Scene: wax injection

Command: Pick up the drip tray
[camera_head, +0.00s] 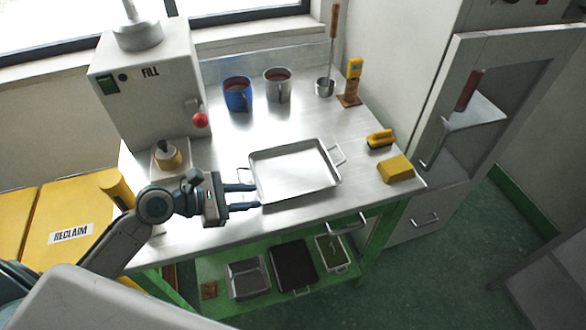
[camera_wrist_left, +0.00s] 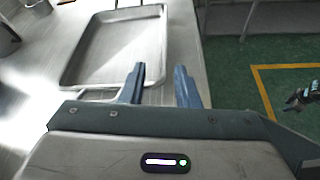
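The drip tray (camera_head: 296,171) is a shallow silver metal pan with a wire handle at each end, lying flat on the steel bench top. It also shows in the left wrist view (camera_wrist_left: 118,48), left of centre. My left gripper (camera_head: 257,196) is open at the tray's left end, low over the bench, its fingers pointing right. In the left wrist view its two fingers (camera_wrist_left: 160,72) stand apart near the tray's near right corner. I cannot tell whether they touch the tray or its handle. The right gripper is not clearly seen.
Blue (camera_head: 237,94) and steel mugs (camera_head: 278,85) stand behind the tray. A yellow brush (camera_head: 380,139) and yellow block (camera_head: 396,169) lie right. The FILL machine (camera_head: 150,85) stands left. Trays sit on the green lower shelf (camera_head: 215,268). A small dark object (camera_wrist_left: 303,95) shows over the floor.

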